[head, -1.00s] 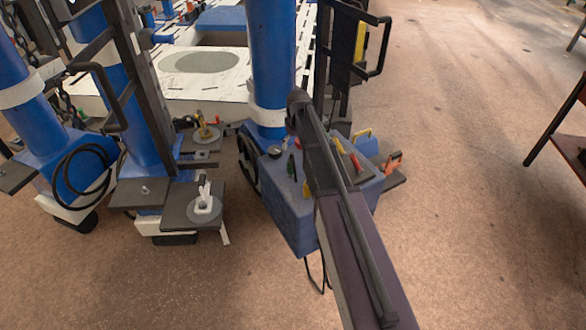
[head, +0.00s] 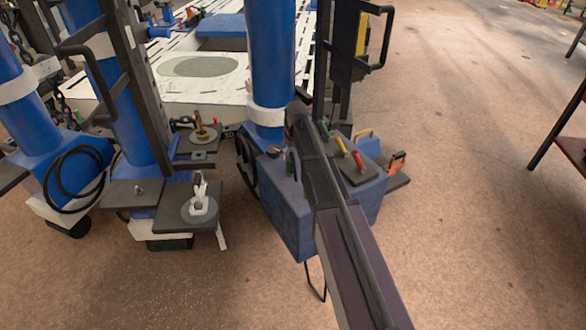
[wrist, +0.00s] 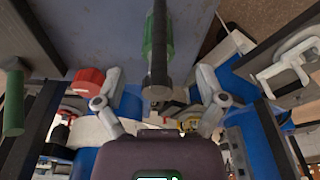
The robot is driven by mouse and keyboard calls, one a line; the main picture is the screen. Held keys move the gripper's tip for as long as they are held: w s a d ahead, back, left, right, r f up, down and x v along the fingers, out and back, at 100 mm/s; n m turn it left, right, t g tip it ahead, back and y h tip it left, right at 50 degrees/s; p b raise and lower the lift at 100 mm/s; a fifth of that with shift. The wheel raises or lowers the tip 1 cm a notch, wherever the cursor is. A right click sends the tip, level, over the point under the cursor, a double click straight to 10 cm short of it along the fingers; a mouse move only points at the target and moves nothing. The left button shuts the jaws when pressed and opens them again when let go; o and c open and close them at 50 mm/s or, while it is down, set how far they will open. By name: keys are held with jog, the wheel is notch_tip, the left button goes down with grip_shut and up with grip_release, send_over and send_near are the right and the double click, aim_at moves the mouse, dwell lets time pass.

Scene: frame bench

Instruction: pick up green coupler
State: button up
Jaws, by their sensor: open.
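In the wrist view a green piece (wrist: 147,38) with a dark cylindrical part shows at top centre, against a grey-blue surface. My gripper (wrist: 160,100) is open, its two grey fingers spread to either side of the dark part's lower end; I see no contact. A second green cylinder (wrist: 14,100) is at the left edge. In the head view one green piece (head: 291,163) stands on the blue box (head: 285,215), and another green piece (head: 323,128) is just right of my arm. I cannot tell which is the coupler. My arm hides the gripper there.
A yellow piece (head: 340,145) and a red piece (head: 358,161) lie on a dark plate on the box. A blue post (head: 270,60) rises behind it. Black handle frames stand nearby. Small dark platforms (head: 197,208) stand left; floor is open at right.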

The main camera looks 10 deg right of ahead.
aim_at(291, 160)
jog(key=shift+f, duration=0.2)
dwell(0.3)
jog(key=shift+w+a+f+b, duration=0.1)
jog(key=shift+w+f+b, duration=0.05)
jog(key=shift+f+b, duration=1.15)
jog(key=shift+w+a+f+b, duration=0.1)
jog(key=shift+w+f+b, duration=0.05)
jog(key=shift+f+b, duration=1.1)
jog(key=shift+r, duration=0.1)
grip_shut()
